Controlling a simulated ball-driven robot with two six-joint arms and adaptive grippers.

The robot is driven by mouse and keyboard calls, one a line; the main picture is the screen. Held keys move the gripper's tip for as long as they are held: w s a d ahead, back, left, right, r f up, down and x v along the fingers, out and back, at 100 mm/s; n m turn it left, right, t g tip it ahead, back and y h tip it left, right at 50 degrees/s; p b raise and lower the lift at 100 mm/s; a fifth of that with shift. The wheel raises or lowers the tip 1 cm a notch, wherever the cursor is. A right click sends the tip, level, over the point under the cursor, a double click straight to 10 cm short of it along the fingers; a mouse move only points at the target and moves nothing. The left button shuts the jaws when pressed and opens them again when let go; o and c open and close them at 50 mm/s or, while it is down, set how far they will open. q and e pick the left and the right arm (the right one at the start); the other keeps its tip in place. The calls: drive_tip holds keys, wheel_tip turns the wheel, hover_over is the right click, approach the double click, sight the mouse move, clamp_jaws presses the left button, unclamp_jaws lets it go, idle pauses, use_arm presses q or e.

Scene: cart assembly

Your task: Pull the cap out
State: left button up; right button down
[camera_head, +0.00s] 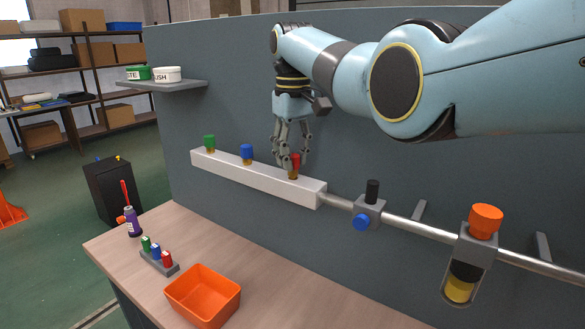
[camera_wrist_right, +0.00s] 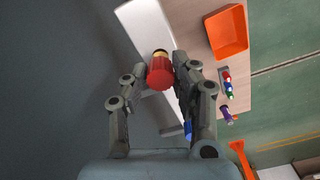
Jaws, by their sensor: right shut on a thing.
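The red cap (camera_head: 295,159) with its brass-coloured lower part is at the right end of the white block (camera_head: 240,175) on the grey wall. My right gripper (camera_head: 287,163) reaches down from above and is shut on the red cap. In the right wrist view the red cap (camera_wrist_right: 160,72) sits between the fingertips of my right gripper (camera_wrist_right: 158,80), its brass end toward the white block (camera_wrist_right: 143,28). I cannot tell whether the brass part is clear of its hole. A green cap (camera_head: 209,141) and a blue cap (camera_head: 246,151) stand farther left on the block. My left gripper is not in view.
A pipe (camera_head: 405,227) runs right from the block, with a blue-knobbed valve (camera_head: 362,222) and an orange-topped filter (camera_head: 486,219). Below, the wooden bench (camera_head: 200,238) holds an orange bin (camera_head: 204,295), a rack of small bottles (camera_head: 158,262) and a purple bottle (camera_head: 132,222).

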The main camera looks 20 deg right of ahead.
sight(293, 156)
drive_tip(key=shift+r, duration=0.15)
drive_tip(key=shift+r, duration=2.4)
